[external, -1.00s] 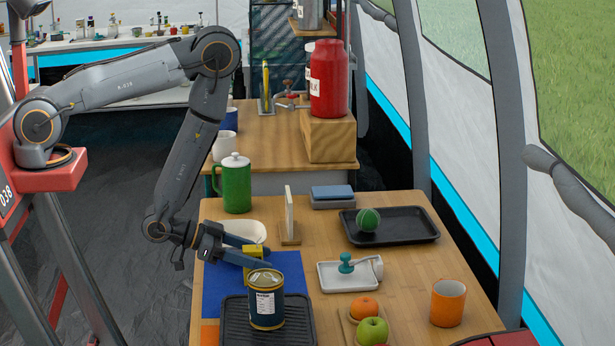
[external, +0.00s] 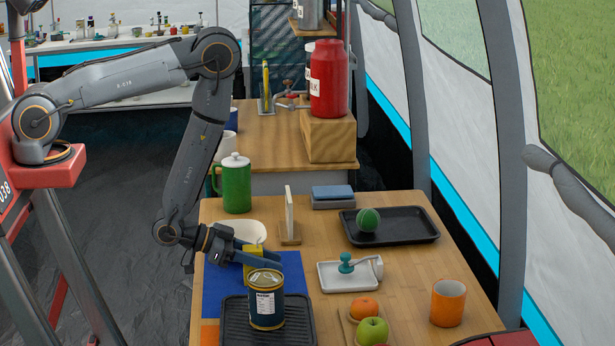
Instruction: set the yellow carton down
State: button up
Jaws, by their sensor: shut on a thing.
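The yellow carton (external: 254,249) is between the fingers of my gripper (external: 257,257), over or on the blue mat (external: 223,283). My gripper is shut on it. The carton's lower part is hidden behind the dark blue can (external: 267,308), so I cannot tell whether its bottom touches the mat. The can stands upright on a black ridged tray (external: 297,326), just in front of the carton.
A white plate (external: 236,232) lies behind my gripper and a green jug (external: 236,184) stands beyond it. To the right are a white tray (external: 329,282), an upright card on a wooden stand (external: 290,237) and an orange cup (external: 448,302). The mat's left part is bare.

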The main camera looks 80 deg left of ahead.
aim_at(261, 250)
jog(key=shift+r, duration=0.1)
